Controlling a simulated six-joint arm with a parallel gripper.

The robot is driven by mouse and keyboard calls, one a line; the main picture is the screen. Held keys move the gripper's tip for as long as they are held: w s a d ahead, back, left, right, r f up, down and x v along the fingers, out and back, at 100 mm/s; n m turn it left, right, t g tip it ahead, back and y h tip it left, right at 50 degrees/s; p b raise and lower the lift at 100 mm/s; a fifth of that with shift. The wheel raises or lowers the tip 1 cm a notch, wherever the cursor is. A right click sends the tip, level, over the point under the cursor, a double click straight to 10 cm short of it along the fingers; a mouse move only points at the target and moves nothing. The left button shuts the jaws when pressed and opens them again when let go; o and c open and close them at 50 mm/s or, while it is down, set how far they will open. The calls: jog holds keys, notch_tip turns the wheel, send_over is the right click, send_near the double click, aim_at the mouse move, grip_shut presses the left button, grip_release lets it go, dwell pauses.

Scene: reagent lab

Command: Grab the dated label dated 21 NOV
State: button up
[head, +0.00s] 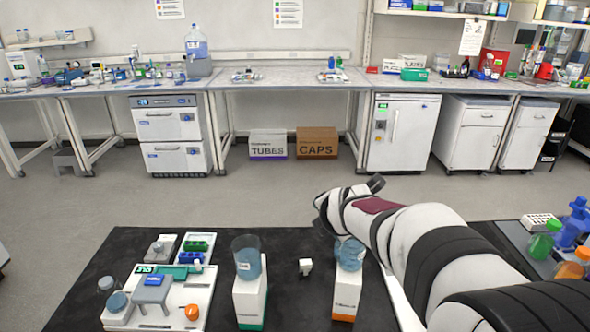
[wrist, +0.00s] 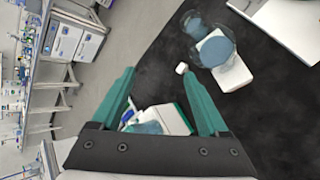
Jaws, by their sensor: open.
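No label with a readable 21 NOV date shows in either view. Two white blocks with blue-filled clear beakers stand on the black mat: the left block (head: 249,300) has a green base strip, the right block (head: 346,292) an orange one. A small white piece (head: 305,266) lies between them; it also shows in the wrist view (wrist: 181,68), just beyond the fingertips. My gripper (wrist: 158,75) has its two teal fingers spread and nothing held. A white and green block (wrist: 172,118) shows between the fingers, farther below. In the head view my arm partly covers the right beaker (head: 349,253).
A white tray (head: 155,318) with small devices, a green rack (head: 195,246) and a grey stand (head: 153,290) is at the left of the mat. Coloured bottles (head: 572,225) stand at the right. The middle of the mat between the blocks is mostly clear.

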aim_at(306, 266)
jog(key=w+a+f+n+t+y, duration=0.1)
jog(key=w+a+n+t, duration=0.25)
jog(key=w+n, duration=0.75)
jog(key=shift+n+t, duration=0.25)
jog(key=shift+n, duration=0.65)
notch_tip(306, 266, down, 26)
jog(key=shift+r, duration=0.15)
jog(key=x, duration=0.3)
jog(key=shift+w+r, duration=0.1)
jog(key=shift+r, duration=0.05)
grip_shut()
